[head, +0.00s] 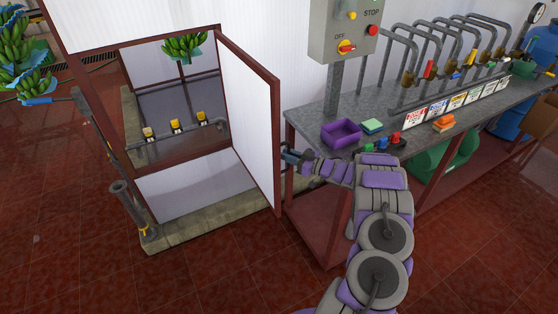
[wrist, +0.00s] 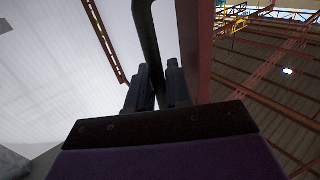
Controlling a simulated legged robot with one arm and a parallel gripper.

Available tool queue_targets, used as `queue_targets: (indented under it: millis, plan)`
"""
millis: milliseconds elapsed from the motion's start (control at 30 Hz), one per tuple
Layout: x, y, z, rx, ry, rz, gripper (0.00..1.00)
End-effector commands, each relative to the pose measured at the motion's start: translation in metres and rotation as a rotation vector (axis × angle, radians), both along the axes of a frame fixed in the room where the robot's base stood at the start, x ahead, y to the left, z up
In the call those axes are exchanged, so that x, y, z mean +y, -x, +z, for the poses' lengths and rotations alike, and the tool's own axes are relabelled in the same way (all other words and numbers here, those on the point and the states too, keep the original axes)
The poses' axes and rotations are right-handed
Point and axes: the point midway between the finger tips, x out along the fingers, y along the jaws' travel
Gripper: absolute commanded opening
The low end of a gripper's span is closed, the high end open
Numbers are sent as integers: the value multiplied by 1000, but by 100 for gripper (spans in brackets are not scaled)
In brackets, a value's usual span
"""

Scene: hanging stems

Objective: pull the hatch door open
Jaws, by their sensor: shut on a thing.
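The hatch door (head: 249,118) is a white panel in a dark red frame. It stands swung out from the red-framed opening in the head view, at a wide angle. My gripper (head: 290,156) is at the door's free right edge, on the side facing the bench. In the wrist view my gripper (wrist: 158,88) has its two dark fingers on either side of a dark bar handle (wrist: 146,35), shut on it. The door's red frame edge (wrist: 194,50) runs close beside the fingers. The handle is mostly hidden in the head view.
A grey bench (head: 310,122) stands close right of the door, with a purple tray (head: 341,133), a green sponge (head: 372,126) and small coloured parts. A control box (head: 343,30) rises behind. A low stone curb (head: 190,232) borders the opening. Red tiled floor (head: 70,240) is clear at left.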

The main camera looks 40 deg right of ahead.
Motion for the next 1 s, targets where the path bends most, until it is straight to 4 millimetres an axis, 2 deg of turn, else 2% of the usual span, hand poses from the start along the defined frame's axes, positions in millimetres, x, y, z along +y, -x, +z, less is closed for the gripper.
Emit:
queue_targets:
  millis: [600, 633, 700, 767, 1000]
  plan:
    - [-11, -1, 0, 1, -2, 3, 0]
    - [-11, -1, 0, 1, -2, 3, 22]
    - [-10, -1, 0, 2, -1, 3, 29]
    - [-8, 0, 0, 2, 0, 4, 35]
    - [-6, 1, 0, 4, 2, 4, 35]
